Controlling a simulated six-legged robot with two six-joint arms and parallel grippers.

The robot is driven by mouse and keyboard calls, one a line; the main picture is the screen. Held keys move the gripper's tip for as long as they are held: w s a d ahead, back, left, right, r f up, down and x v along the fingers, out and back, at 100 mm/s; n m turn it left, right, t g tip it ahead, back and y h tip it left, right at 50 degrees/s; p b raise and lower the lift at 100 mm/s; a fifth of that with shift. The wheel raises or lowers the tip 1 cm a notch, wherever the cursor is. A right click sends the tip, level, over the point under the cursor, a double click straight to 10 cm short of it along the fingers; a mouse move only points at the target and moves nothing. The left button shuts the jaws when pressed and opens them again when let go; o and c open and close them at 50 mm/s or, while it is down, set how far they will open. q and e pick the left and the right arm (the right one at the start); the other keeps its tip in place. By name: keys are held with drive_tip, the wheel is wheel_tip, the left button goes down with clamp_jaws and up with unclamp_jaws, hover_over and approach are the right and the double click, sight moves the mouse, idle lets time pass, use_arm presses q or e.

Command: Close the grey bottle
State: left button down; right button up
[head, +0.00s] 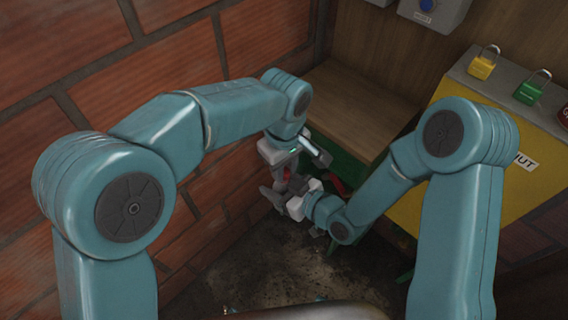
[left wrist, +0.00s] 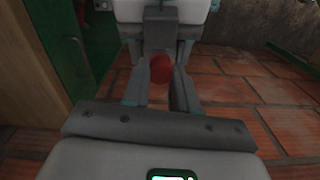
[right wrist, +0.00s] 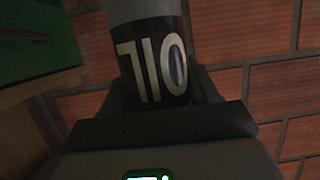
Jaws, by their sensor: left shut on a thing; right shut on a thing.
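The grey bottle (right wrist: 143,12) with a black "OIL" label fills the middle of the right wrist view, its letters upside down there. My right gripper (right wrist: 160,88) is shut on it. A red cap (left wrist: 161,68) is between the fingers of my left gripper (left wrist: 160,84), which is shut on it. In the head view, both grippers meet at the centre, the left one (head: 285,170) above the right one (head: 279,192), with a bit of red between them. The bottle's mouth is hidden, so I cannot tell whether the cap touches it.
A wooden bench top (head: 355,110) on a green base is behind the grippers. A yellow box (head: 465,180) at the right carries a yellow padlock (head: 482,66) and a green padlock (head: 530,90). A brick wall (head: 120,70) is close on the left. The dirty floor (head: 290,265) below looks mostly clear.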

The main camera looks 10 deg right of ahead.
use_arm(q)
drive_tip(key=shift+f, duration=0.2)
drive_tip(key=m, duration=0.3)
drive_tip(key=c, duration=0.9)
unclamp_jaws()
drive_tip(key=shift+r, duration=2.3)
drive_tip(key=shift+c, duration=0.3)
